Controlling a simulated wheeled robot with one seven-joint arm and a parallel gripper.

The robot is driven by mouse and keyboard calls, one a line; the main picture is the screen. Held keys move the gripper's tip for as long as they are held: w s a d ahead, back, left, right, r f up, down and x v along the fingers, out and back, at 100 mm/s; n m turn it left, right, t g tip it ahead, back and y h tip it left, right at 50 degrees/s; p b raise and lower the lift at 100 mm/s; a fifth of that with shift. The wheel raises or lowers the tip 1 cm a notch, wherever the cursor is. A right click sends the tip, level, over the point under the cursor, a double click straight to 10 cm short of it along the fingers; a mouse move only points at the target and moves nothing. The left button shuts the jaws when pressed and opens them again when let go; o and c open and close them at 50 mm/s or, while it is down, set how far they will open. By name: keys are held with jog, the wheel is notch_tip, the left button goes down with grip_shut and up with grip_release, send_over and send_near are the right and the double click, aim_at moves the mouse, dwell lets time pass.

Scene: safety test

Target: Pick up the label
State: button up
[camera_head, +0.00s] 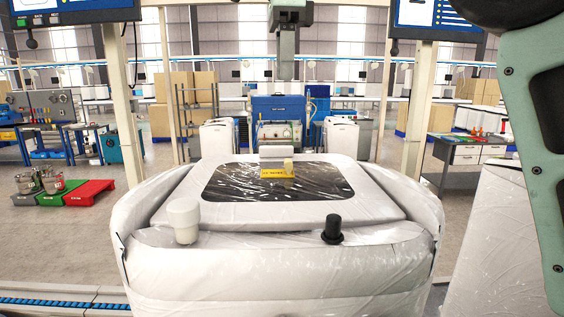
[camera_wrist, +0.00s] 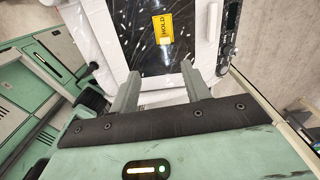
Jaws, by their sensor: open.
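The label is a small yellow tag (camera_head: 277,171) with dark print on the dark glossy panel on top of a plastic-wrapped white machine (camera_head: 290,270). In the head view the gripper is not seen.
A white knob (camera_head: 184,220) and a black knob (camera_head: 333,229) stand up at the machine's front edge. Posts (camera_head: 122,100) rise on both sides behind it. Another white wrapped surface (camera_head: 490,240) is at the right. The panel around the label is clear.

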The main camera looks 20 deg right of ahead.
send_over(288, 161)
jog(key=shift+m, duration=0.4)
notch_tip(288, 161, down, 11)
jog(key=shift+w+a+f, duration=0.1)
jog(key=shift+f+p, duration=1.25)
jog(key=shift+f, duration=1.4)
jog(key=c, duration=0.9)
